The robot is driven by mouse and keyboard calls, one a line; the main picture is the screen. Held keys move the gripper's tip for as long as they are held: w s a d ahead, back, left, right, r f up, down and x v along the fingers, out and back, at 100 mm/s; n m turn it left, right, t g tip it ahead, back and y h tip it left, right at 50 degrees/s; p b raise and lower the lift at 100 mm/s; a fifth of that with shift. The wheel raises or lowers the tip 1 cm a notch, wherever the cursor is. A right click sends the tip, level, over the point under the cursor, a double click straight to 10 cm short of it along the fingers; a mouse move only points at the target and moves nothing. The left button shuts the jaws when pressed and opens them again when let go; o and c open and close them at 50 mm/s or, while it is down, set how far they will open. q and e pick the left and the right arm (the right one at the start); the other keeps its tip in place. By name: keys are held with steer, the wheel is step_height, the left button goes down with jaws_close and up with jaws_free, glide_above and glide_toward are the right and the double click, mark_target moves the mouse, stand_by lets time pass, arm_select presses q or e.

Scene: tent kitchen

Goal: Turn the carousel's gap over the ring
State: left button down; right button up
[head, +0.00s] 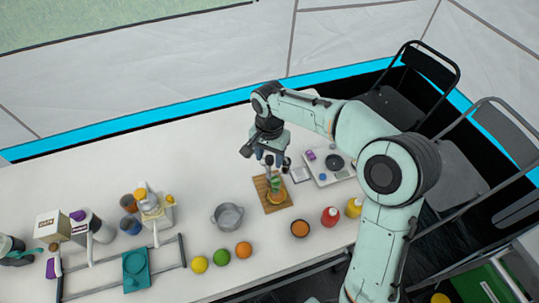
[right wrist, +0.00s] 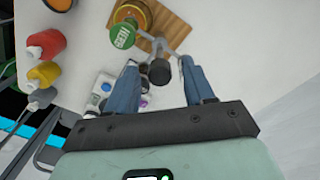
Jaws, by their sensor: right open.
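The carousel (head: 274,185), with a green jar marked HERB (right wrist: 122,36) and grey arms (right wrist: 158,46), stands on a wooden board (head: 265,206). A round orange-yellow part (right wrist: 132,12) shows below the green jar; I cannot tell whether it is the ring. My right gripper (head: 262,157) is open above the carousel's far side. In the right wrist view its blue fingers (right wrist: 160,85) are spread on either side of a dark grey cylinder (right wrist: 159,72) at the end of a carousel arm, without visible contact. The gap cannot be made out. My left gripper (head: 30,256) is at the left edge, its jaws unclear.
A steel pot (head: 228,216) stands left of the board, and a small orange bowl (head: 299,229) and red bottle (head: 330,217) to its right. A white tray (head: 329,168) is behind right. Several fruits line the front. The table behind the pot is clear.

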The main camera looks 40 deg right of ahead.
jaws_close()
arm_select(q)
steer(key=shift+r, duration=0.15)
arm_select(e)
steer(key=shift+n, duration=0.4)
steer(key=n+p, duration=0.1)
steer(key=n, duration=0.2)
steer(key=shift+r+n, duration=0.1)
steer(key=shift+n, duration=0.2)
steer(key=n+p, duration=0.1)
steer(key=n, duration=0.3)
steer(key=shift+n+p, duration=0.3)
steer(key=shift+p, duration=0.05)
steer(key=n+p, duration=0.1)
steer(key=n, duration=0.3)
arm_select(q)
steer(key=r, duration=0.1)
steer(key=w+r, duration=0.1)
steer(key=r, duration=0.1)
steer(key=w+r, duration=0.1)
steer(key=shift+w+r+p, duration=0.15)
steer(key=shift+r+p, duration=0.25)
arm_select(e)
steer(key=n, duration=0.4)
steer(key=shift+n, duration=0.6)
